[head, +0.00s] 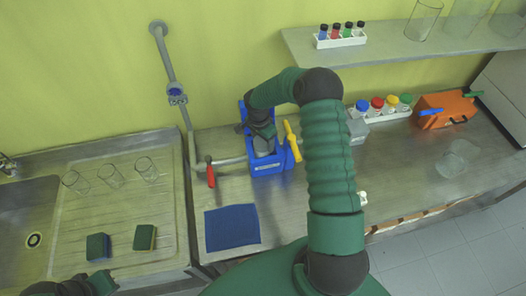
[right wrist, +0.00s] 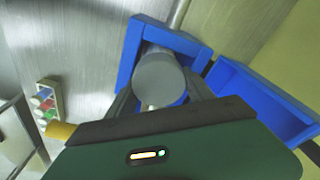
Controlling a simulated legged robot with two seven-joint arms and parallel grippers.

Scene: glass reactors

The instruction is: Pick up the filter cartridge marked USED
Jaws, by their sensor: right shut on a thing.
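A grey cylinder (right wrist: 160,80), which looks like the filter cartridge, shows end-on in the right wrist view. In the head view it appears as a grey round shape (head: 263,147) in the blue holder (head: 268,166). The holder's blue frame (right wrist: 131,57) surrounds part of it in the wrist view. My right gripper (right wrist: 163,98) is shut on the cylinder, with a dark finger on each side. I cannot read any USED marking. My left gripper (head: 58,289) is cut off at the bottom left, and its jaws cannot be made out.
A yellow handle (head: 292,141) stands right of the holder, and a red-handled tap (head: 210,173) left of it. A blue cloth (head: 232,228) lies in front. Capped bottles (head: 377,104) and an orange case (head: 446,109) stand to the right. Glasses (head: 112,175) and sponges (head: 145,238) are by the sink.

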